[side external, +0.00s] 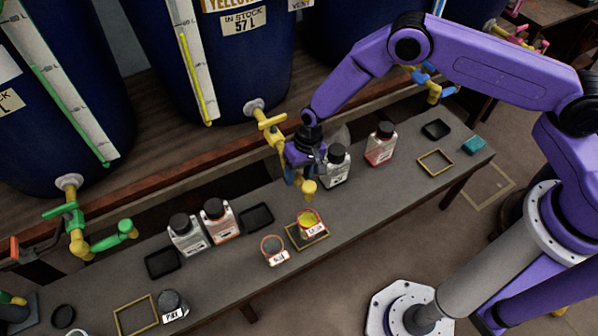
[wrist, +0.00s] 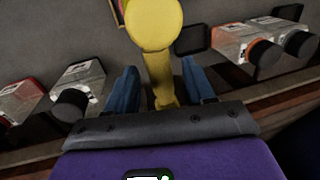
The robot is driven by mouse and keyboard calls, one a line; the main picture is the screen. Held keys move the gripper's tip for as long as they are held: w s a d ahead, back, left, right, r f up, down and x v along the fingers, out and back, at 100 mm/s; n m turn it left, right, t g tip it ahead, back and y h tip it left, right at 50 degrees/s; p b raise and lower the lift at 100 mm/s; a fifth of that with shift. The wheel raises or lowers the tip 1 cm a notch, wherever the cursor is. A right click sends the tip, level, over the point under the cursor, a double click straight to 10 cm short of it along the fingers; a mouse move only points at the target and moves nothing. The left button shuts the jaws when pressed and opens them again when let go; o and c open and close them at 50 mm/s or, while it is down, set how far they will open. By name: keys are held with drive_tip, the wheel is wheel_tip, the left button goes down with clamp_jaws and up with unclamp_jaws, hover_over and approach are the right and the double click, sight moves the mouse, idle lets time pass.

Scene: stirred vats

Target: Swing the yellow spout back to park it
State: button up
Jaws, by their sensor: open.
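The yellow spout (side external: 309,188) belongs to the tap on the middle blue vat and reaches out over the bench. Its round yellow end hangs above a small labelled cup (side external: 311,223) with yellow contents, which stands on a yellow-outlined square. My gripper (side external: 297,177) is low at the spout and hides much of its pipe. In the wrist view the spout (wrist: 158,65) runs between the two blue fingers of my gripper (wrist: 160,87). The fingers are open, one on each side, with gaps showing. The yellow tap handle (side external: 270,121) shows behind my gripper.
Capped bottles stand close on the right (side external: 336,166) and farther left (side external: 217,221). A second cup (side external: 274,250) stands near the filled one. A green spout (side external: 115,237) is at the left and a blue one (side external: 422,77) at the right.

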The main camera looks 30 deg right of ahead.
clamp_jaws()
drive_tip(key=shift+a+m, duration=0.2)
drive_tip(key=shift+m, duration=0.1)
drive_tip(key=w+a+m+t+h, duration=0.2)
drive_tip(key=w+a+m, duration=0.3)
drive_tip(key=m, duration=1.2)
drive_tip(key=shift+w+a, duration=0.3)
drive_tip(key=shift+a, duration=0.2)
drive_tip(key=shift+w+m, duration=0.1)
drive_tip(key=shift+m, duration=0.2)
unclamp_jaws()
